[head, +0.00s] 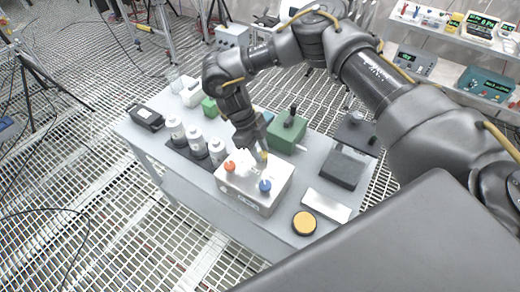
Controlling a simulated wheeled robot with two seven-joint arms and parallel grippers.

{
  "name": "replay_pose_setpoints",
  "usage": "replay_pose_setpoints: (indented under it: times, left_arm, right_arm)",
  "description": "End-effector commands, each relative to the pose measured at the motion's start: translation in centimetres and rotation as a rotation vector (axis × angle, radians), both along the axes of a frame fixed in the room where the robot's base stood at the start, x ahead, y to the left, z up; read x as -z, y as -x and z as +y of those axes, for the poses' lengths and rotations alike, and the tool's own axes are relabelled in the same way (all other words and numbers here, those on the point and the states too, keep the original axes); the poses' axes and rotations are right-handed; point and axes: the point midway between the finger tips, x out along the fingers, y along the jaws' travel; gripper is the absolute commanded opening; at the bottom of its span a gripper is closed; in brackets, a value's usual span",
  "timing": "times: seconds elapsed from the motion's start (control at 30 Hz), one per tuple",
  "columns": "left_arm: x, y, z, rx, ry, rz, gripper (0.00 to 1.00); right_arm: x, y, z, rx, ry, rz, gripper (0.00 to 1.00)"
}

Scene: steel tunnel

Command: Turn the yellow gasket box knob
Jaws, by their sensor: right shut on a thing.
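A silvery gasket box (238,188) with several coloured knobs on top stands near the front of a grey table. An orange-red knob (229,166) is at its left and a blue knob (265,186) at its front right. The yellow knob (264,156) is at the back right and is partly hidden by my right gripper (259,152). My right gripper points down from above and is shut on the yellow knob. My left gripper is not in the head view.
Several white bottles (197,141) stand left of the box. A green box (287,133) stands behind it. A round black-rimmed orange disc (304,223), a white block (326,205) and a dark case (345,166) lie to the right. Shelves with instruments (487,83) are at the back right.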

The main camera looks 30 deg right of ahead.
Motion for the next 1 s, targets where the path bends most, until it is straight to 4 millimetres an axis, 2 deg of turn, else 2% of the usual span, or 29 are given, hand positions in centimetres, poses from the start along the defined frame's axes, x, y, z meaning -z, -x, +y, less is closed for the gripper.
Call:
replay_pose_setpoints:
  times: [0.4, 0.93, 0.97, 1.0]
  left_arm:
    - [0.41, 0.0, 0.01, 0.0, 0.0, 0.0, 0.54]
    - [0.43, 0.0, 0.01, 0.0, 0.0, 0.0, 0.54]
    - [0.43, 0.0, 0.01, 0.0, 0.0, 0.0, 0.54]
    - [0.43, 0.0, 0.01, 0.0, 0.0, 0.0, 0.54]
  right_arm:
    - [-0.04, 0.05, 0.1, -0.163, 0.001, -0.002, 0.09]
    - [-0.06, 0.07, 0.11, -0.182, 0.0, -0.002, 0.09]
    - [-0.07, 0.07, 0.11, -0.181, 0.001, -0.002, 0.36]
    - [-0.06, 0.08, 0.12, -0.181, 0.001, -0.002, 0.41]
